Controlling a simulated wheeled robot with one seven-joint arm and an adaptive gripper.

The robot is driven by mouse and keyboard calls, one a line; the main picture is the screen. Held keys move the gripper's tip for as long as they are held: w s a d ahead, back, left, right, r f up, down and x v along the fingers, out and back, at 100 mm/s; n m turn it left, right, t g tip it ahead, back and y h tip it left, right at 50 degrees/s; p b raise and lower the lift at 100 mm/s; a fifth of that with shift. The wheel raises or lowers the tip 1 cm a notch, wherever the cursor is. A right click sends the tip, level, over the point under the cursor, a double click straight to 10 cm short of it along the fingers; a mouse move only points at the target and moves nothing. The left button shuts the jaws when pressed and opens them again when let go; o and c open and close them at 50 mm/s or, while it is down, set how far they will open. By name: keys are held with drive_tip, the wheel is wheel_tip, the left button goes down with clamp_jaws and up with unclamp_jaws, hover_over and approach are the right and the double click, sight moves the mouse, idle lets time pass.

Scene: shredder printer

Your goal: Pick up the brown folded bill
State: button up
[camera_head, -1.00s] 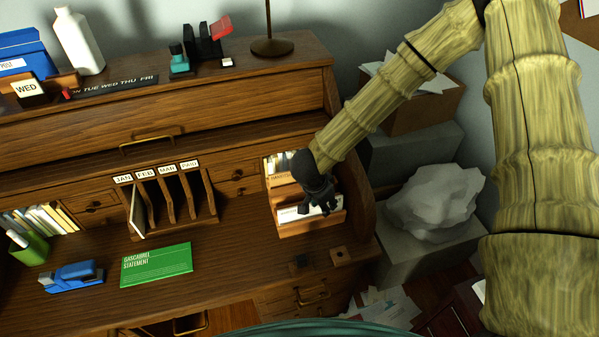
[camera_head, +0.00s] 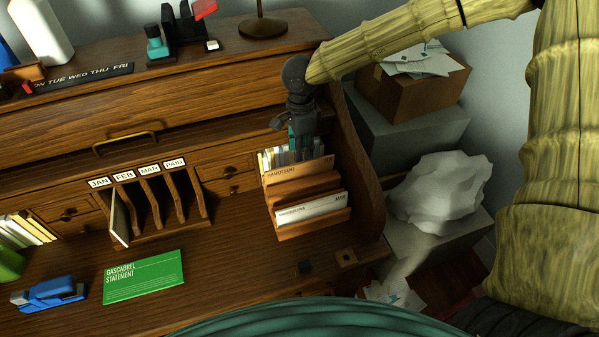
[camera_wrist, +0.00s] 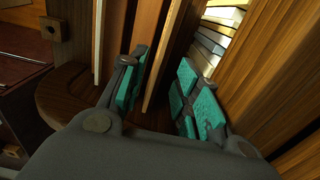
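The brown folded bill (camera_head: 298,169), with dark lettering along its top, stands in the rear part of the wooden letter holder (camera_head: 313,231) at the right of the desk. My gripper (camera_head: 304,148) points down just behind the bill's top edge, over the rear slot. In the wrist view my gripper (camera_wrist: 161,88) is open, its teal pads apart. A thin brown upright panel (camera_wrist: 164,55) stands in the gap between the fingers; I cannot tell whether it is the bill or a divider. Contact is not clear.
Pale envelopes (camera_head: 276,158) fill the rear slot, close to my fingers. A white envelope (camera_head: 310,208) stands in the front slot. The desk's curved side wall (camera_head: 362,165) is close on the right. A green statement (camera_head: 143,277) and a blue stapler (camera_head: 47,293) lie left.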

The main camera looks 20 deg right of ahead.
sight(300, 174)
drive_tip(key=shift+f+p, duration=0.6)
drive_tip(key=shift+f, duration=2.65)
drive_tip(key=shift+c, duration=0.2)
clamp_jaws()
